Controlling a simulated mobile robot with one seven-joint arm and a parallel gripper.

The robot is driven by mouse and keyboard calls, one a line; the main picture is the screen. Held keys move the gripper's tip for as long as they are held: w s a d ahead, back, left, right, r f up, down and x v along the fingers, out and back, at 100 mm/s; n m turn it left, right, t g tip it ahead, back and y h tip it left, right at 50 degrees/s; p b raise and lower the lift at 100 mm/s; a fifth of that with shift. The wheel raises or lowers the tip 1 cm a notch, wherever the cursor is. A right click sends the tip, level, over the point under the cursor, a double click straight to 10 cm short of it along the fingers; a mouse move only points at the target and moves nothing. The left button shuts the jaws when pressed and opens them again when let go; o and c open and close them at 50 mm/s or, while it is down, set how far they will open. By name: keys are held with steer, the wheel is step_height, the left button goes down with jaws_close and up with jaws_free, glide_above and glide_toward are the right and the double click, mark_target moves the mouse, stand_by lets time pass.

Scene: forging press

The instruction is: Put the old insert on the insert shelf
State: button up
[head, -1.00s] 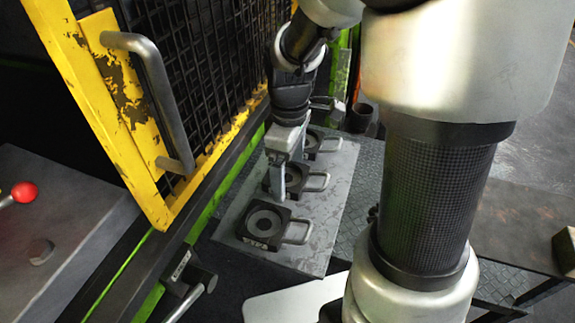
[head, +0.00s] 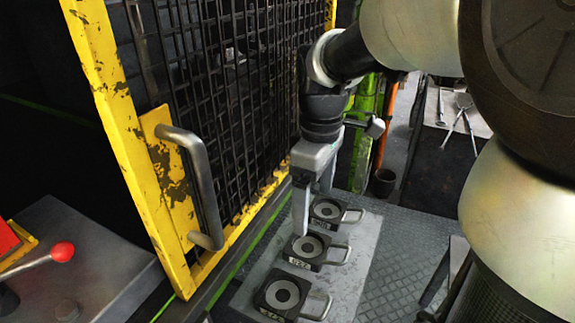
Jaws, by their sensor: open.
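Three dark square inserts, each with a grey ring on top and a loop handle to the right, sit in a row on a light grey metal shelf (head: 352,285). They are the near insert (head: 283,293), the middle insert (head: 308,248) and the far insert (head: 328,210). Small pale markings show on their front faces, too small to read surely. I cannot tell which is the old one. My gripper (head: 313,208) is open and empty, pointing down over the middle and far inserts. Its near finger overlaps the middle insert's back edge in the picture; contact cannot be told.
A yellow-framed mesh guard door (head: 130,150) with a grey handle (head: 205,190) stands close on the left of the shelf. A grey box with a red-knobbed lever (head: 62,252) is at the lower left. A table with tongs (head: 460,125) stands at the back right. Chequered plate lies right of the shelf.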

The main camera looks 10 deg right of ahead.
steer(key=s+r+m+t, duration=0.5)
steer(key=s+m, duration=0.5)
steer(key=s, duration=0.1)
steer(key=shift+s, duration=0.25)
